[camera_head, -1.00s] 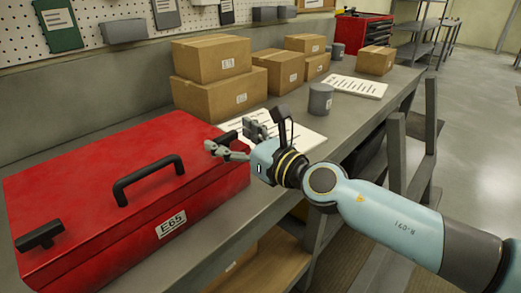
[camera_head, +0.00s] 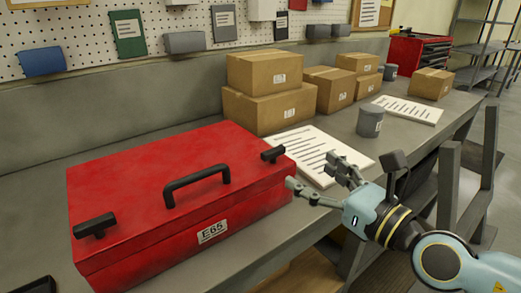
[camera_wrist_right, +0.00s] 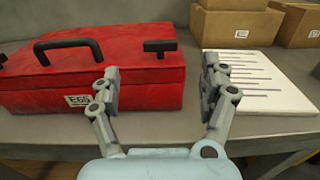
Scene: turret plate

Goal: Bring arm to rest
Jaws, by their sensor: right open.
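My right gripper (camera_head: 318,180) is open and empty, just off the right front corner of a red toolbox. It also shows in the right wrist view (camera_wrist_right: 160,85), its two fingers spread with nothing between them. The red toolbox (camera_head: 150,175), labelled E65, stands shut on the grey workbench, with a black handle (camera_head: 197,186) and two black latches on its lid. In the right wrist view the toolbox (camera_wrist_right: 130,85) lies beyond the left finger. My left gripper is not in view.
Printed papers (camera_head: 310,155) lie on the workbench (camera_head: 20,225) right of the toolbox. Cardboard boxes (camera_head: 265,105), a grey cylinder (camera_head: 370,121) and another sheet (camera_head: 408,110) stand or lie farther back. A pegboard (camera_head: 80,30) hangs behind. Grey uprights (camera_head: 447,185) stand at the right.

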